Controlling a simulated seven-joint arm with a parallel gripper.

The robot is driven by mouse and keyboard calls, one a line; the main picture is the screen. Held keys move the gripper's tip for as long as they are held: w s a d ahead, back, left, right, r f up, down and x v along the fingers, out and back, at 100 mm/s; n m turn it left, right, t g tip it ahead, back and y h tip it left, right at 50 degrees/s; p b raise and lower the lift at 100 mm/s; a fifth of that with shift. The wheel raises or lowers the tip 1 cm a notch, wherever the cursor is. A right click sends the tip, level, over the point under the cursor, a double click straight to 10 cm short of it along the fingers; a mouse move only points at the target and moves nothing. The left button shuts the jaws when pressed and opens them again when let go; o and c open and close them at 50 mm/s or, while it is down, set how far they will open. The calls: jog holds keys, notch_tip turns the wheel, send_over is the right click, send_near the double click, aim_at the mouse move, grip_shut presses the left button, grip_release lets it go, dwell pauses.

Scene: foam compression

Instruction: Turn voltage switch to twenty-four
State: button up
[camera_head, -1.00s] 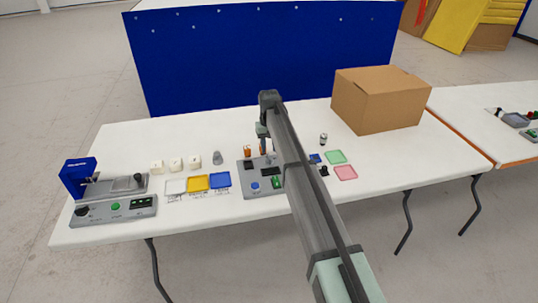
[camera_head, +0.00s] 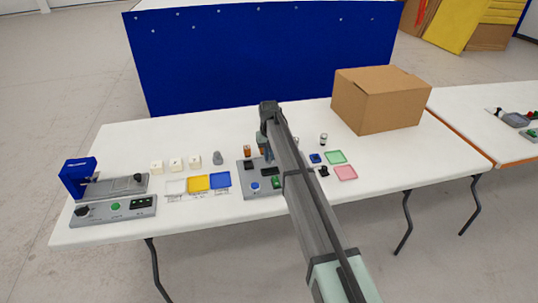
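The voltage switch cannot be picked out for certain at this size. A grey control panel (camera_head: 246,190) in the middle of the table carries a black part (camera_head: 248,166), a blue round button (camera_head: 254,186) and a green part (camera_head: 276,182). My gripper (camera_head: 267,154) points down over the back of this panel. My own arm covers the panel's right side. The fingers are too small and too hidden to show whether they are open or touching anything. A second grey panel (camera_head: 135,213) at the far left has a black knob (camera_head: 82,212) and a green button (camera_head: 115,206).
A blue-and-grey device (camera_head: 78,172) stands behind the left panel. White blocks (camera_head: 175,165), a grey weight-like piece (camera_head: 217,158), yellow (camera_head: 197,183) and blue (camera_head: 220,180) trays lie between.

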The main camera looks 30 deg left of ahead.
grip_shut()
jog(key=shift+m, duration=0.3)
jog(key=m, duration=0.4)
jog(key=shift+m, duration=0.3)
jog(key=m, duration=0.6)
jog(key=shift+m, duration=0.3)
jog(key=o, duration=0.5)
grip_release()
jog(key=shift+r, duration=0.1)
notch_tip(320, 180, up, 14)
jog(key=shift+f, duration=0.2)
